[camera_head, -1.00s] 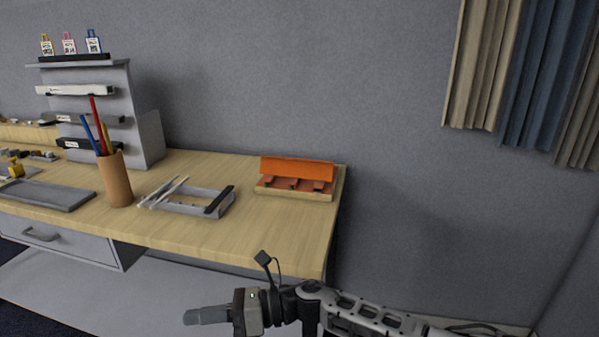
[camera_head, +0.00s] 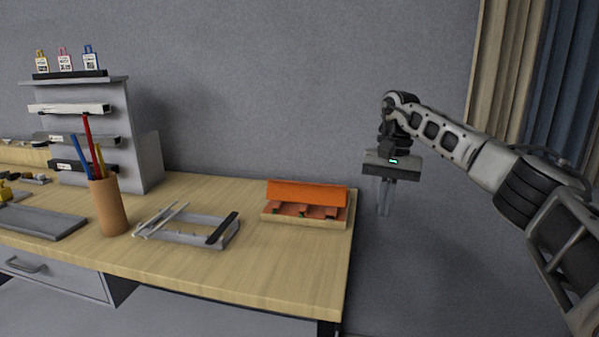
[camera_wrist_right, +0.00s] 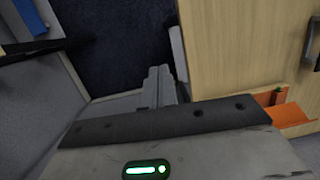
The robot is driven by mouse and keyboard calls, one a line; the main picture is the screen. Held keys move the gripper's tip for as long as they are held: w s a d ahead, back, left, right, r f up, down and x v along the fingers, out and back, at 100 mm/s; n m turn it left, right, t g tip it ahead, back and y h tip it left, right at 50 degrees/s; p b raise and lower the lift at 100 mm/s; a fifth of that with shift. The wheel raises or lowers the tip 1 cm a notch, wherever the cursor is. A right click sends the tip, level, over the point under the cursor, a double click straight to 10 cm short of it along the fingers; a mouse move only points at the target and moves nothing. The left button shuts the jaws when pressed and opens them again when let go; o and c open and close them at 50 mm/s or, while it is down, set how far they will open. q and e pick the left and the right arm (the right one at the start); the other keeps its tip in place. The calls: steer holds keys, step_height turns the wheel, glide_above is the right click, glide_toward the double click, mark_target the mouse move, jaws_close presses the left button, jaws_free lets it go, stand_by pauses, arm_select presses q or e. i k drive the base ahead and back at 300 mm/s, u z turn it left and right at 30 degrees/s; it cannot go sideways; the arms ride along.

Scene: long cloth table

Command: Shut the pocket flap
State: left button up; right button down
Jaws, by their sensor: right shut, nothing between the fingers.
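The pocket piece lies at the table's right end, with an orange flap (camera_head: 306,194) standing raised and tilted along its back edge. Below it is a brown-orange pocket front (camera_head: 303,210) with several dark tabs, on a pale wooden base (camera_head: 301,222). In the right wrist view the orange flap (camera_wrist_right: 288,115) shows partly at the right edge. My right gripper (camera_head: 384,212) hangs fingers down, shut and empty, to the right of the pocket piece and apart from it. Its fingers also show in the right wrist view (camera_wrist_right: 160,82). My left gripper is out of view.
The wooden table (camera_head: 230,275) ends just right of the pocket piece. A grey tray (camera_head: 190,230) with thin tools lies left of it. A brown pencil cup (camera_head: 109,207) and a grey shelf rack (camera_head: 115,130) stand farther left. A grey wall is behind.

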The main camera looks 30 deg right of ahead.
mark_target(302, 192)
steer(key=i, duration=1.25)
